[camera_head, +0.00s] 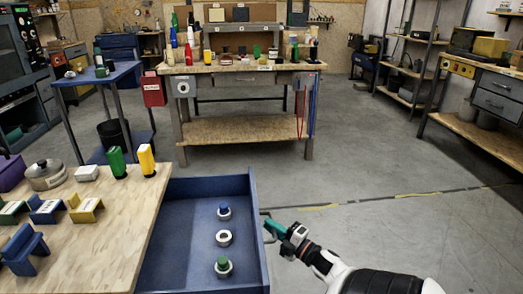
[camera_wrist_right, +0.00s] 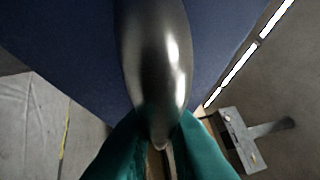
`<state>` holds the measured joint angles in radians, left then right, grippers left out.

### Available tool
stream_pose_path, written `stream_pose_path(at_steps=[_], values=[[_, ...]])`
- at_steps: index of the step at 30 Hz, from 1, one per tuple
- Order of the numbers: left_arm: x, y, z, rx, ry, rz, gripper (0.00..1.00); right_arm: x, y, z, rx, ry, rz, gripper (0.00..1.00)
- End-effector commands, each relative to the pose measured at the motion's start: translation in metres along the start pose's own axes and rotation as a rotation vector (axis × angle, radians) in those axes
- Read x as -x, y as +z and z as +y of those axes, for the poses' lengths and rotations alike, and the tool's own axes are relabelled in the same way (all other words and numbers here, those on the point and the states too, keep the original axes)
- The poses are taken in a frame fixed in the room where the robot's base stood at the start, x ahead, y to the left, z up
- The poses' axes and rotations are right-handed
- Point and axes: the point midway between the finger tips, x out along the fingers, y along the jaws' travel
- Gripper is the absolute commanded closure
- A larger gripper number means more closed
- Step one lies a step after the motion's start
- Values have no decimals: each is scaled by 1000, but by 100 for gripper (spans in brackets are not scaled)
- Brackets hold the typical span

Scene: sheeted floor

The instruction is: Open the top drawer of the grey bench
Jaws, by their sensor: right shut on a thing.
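A blue drawer (camera_head: 188,215) is pulled out from under the wooden-topped bench (camera_head: 95,240) at lower left in the head view. Its inside shows from above. A metal handle (camera_head: 263,226) is on its right-hand front panel; it fills the upper middle of the right wrist view (camera_wrist_right: 157,55). My right gripper (camera_head: 272,228) comes in from the lower right with teal fingers. In the wrist view the fingers (camera_wrist_right: 158,142) are closed around the handle. My left gripper is out of view. The body of the near bench below its top is hidden.
In the drawer lie a blue-topped piece (camera_head: 224,212), a white ring-like piece (camera_head: 224,238) and a green-topped piece (camera_head: 223,267). Coloured holders, a lidded pot (camera_head: 46,176) and green and yellow items stand on the bench top. The floor (camera_head: 370,210) beyond is clear.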

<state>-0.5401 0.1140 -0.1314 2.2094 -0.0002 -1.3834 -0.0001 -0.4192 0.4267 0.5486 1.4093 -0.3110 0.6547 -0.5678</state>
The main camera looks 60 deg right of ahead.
Motion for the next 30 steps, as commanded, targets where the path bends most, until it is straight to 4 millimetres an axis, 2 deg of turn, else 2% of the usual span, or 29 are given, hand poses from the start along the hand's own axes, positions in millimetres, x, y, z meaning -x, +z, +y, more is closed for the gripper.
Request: stream_pose_path(at_steps=[13, 14, 18, 26, 30], values=[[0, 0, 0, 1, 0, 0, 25, 4, -3, 1, -2, 3, 1, 100], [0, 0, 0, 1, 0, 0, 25, 4, -3, 1, -2, 3, 1, 86], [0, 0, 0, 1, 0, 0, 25, 4, -3, 1, -1, 3, 1, 66], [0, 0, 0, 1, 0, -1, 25, 4, -3, 0, -1, 1, 1, 66], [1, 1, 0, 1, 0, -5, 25, 14, -3, 0, -2, 3, 2, 66]])
